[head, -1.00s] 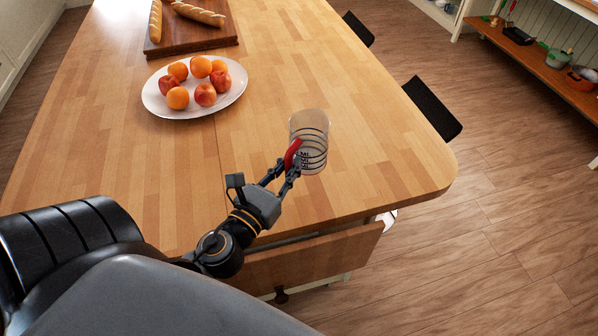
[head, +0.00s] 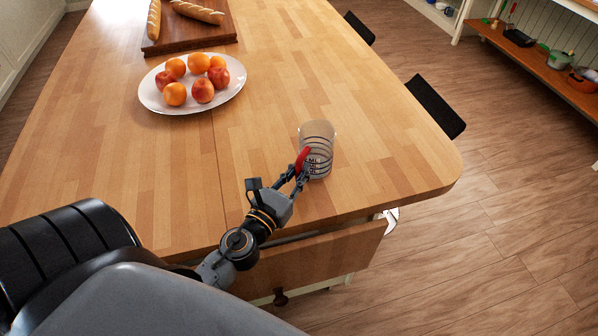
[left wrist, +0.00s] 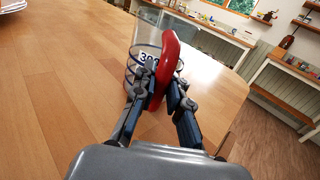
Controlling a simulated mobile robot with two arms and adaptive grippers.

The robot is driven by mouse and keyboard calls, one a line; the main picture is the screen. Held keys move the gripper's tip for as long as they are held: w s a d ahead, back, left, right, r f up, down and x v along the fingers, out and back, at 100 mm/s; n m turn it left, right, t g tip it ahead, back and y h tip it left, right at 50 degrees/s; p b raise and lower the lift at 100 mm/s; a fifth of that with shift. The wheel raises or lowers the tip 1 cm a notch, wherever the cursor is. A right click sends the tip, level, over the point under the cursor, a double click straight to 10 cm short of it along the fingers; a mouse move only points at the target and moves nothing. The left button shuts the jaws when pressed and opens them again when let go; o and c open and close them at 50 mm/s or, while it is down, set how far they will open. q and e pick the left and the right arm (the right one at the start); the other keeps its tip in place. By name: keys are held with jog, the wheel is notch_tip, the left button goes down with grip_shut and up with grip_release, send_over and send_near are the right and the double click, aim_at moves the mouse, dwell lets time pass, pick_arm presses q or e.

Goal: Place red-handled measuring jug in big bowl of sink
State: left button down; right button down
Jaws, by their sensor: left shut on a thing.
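The clear measuring jug (head: 321,142) has dark markings and a red handle (head: 302,157). It is roughly upright at the wooden island's near right part. My left gripper (head: 299,172) is shut on the red handle. The left wrist view shows the handle (left wrist: 169,58) between the fingers (left wrist: 160,88), with the jug body (left wrist: 141,60) behind it. I cannot tell whether the jug's base touches the tabletop or hangs just above it. My right gripper and the sink are not in view.
The wooden island top (head: 255,130) is clear around the jug. A white oval plate (head: 150,98) of oranges and red fruit and a dark board (head: 215,38) with bread stand farther back. Black seats (head: 437,106) are along the right edge, with open floor (head: 500,230) beyond.

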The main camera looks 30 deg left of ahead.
pick_arm(q)
jog(key=shift+f, duration=0.15)
jog(key=c, duration=1.3)
grip_release()
jog(key=shift+c, duration=0.2)
jog(key=s+b, duration=0.2)
jog(key=s, duration=0.1)
jog(key=s+b, duration=0.3)
jog(key=s, duration=0.1)
jog(key=s+b, duration=0.2)
jog(key=s, duration=0.1)
jog(key=shift+s+d+f, duration=0.2)
jog(key=shift+d, duration=0.1)
jog(key=shift+s+r+b, duration=0.2)
jog(key=shift+s+b, duration=0.4)
jog(key=shift+b, duration=0.05)
jog(key=shift+s+r, duration=0.15)
jog(key=shift+s, duration=0.05)
